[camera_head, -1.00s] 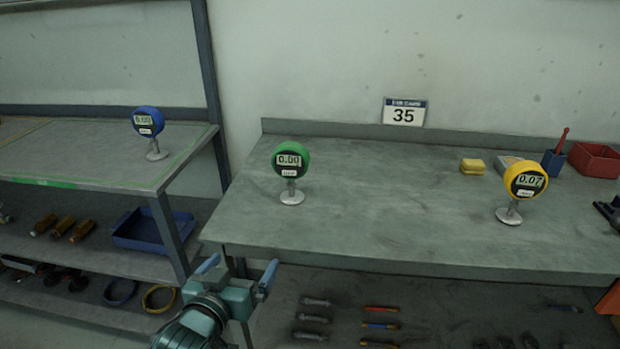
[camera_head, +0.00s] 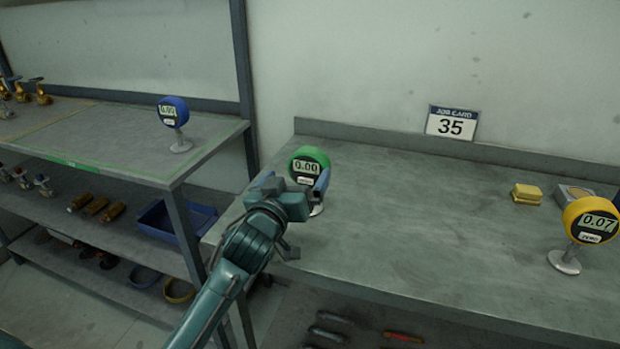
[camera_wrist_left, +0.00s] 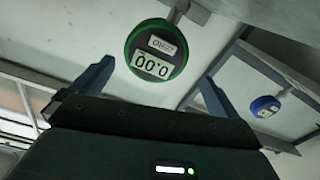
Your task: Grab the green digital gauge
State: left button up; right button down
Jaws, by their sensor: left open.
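The green digital gauge (camera_head: 309,160) reads 0.00 and stands upright on a round foot near the left end of the grey workbench (camera_head: 400,220). My left gripper (camera_head: 298,187) is just in front of it and hides part of its lower half and stem. In the left wrist view the green gauge (camera_wrist_left: 156,52) appears upside down, beyond and between the two spread fingers (camera_wrist_left: 152,88). The gripper is open and holds nothing. I cannot tell from these views whether a finger touches the gauge. My right gripper is not in view.
A blue gauge (camera_head: 173,112) stands on the left bench. A yellow gauge (camera_head: 590,221) reading 0.07 stands at the right, near yellow blocks (camera_head: 526,194). A job card (camera_head: 452,122) numbered 35 stands at the back. The middle of the workbench is clear.

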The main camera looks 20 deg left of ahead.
aim_at(306, 168)
pick_arm(q)
jog(key=shift+w+d, duration=0.25)
jog(key=shift+w, duration=1.4)
jog(key=shift+w+d, duration=0.2)
jog(key=shift+w, duration=1.4)
jog(key=shift+c, duration=0.6)
jog(key=c, duration=1)
jog(key=shift+c, duration=0.7)
